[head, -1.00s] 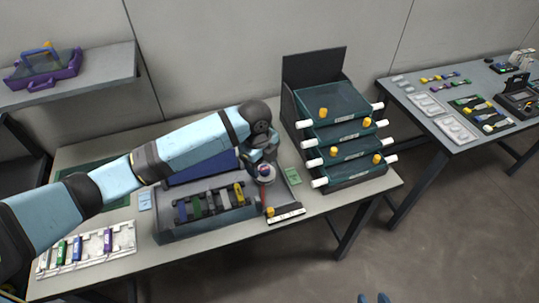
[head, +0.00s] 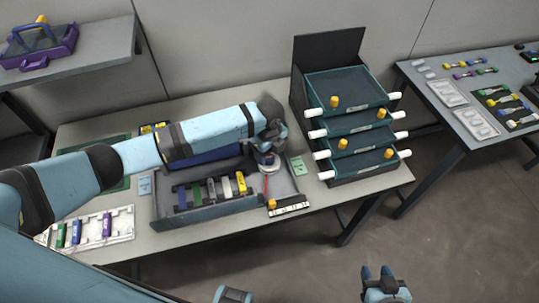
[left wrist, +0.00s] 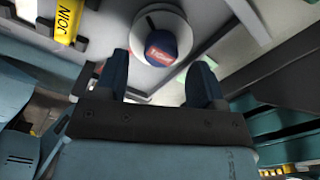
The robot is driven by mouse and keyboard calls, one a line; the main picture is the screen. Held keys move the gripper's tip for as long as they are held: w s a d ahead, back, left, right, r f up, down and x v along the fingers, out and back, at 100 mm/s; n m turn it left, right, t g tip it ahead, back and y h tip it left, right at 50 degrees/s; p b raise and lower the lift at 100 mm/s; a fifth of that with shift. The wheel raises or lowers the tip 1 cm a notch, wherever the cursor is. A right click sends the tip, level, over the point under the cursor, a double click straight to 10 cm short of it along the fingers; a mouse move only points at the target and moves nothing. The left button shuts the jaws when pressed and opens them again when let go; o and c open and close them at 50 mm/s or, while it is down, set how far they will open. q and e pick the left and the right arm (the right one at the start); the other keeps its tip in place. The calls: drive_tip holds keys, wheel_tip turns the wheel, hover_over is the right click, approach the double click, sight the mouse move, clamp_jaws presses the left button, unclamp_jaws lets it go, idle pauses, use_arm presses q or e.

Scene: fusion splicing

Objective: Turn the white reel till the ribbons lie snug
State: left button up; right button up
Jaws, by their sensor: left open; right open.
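The white reel (head: 270,169) stands at the right end of the grey tray (head: 212,216). In the left wrist view it shows as a white disc (left wrist: 140,50) around a blue hub with a red label (left wrist: 160,47). My left gripper (head: 267,149) is above the reel, its open fingers (left wrist: 160,80) apart with the hub between and beyond them; I see no contact. A thin red line (head: 267,187) runs from the reel towards the tray's front; I cannot tell how snug any ribbons lie. My right gripper (head: 377,272) is open and empty, low in front of the table.
Several coloured pieces (head: 212,190) lie across the tray. A yellow knob (head: 272,204) is at its front right. A stack of teal drawers (head: 350,125) with white handles stands close to the right. A white rack (head: 120,224) lies front left. A green card (head: 297,166) lies beside the reel.

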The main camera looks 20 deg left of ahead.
use_arm(q)
drive_tip(key=shift+f, duration=1.35)
drive_tip(key=c, duration=0.9)
drive_tip(key=n+p, duration=0.2)
drive_tip(key=p, duration=0.1)
drive_tip(key=shift+r, duration=0.25)
drive_tip(key=shift+f+n, duration=0.2)
drive_tip(key=shift+n, duration=0.4)
drive_tip(key=o, duration=0.9)
drive_tip(key=shift+r, duration=0.1)
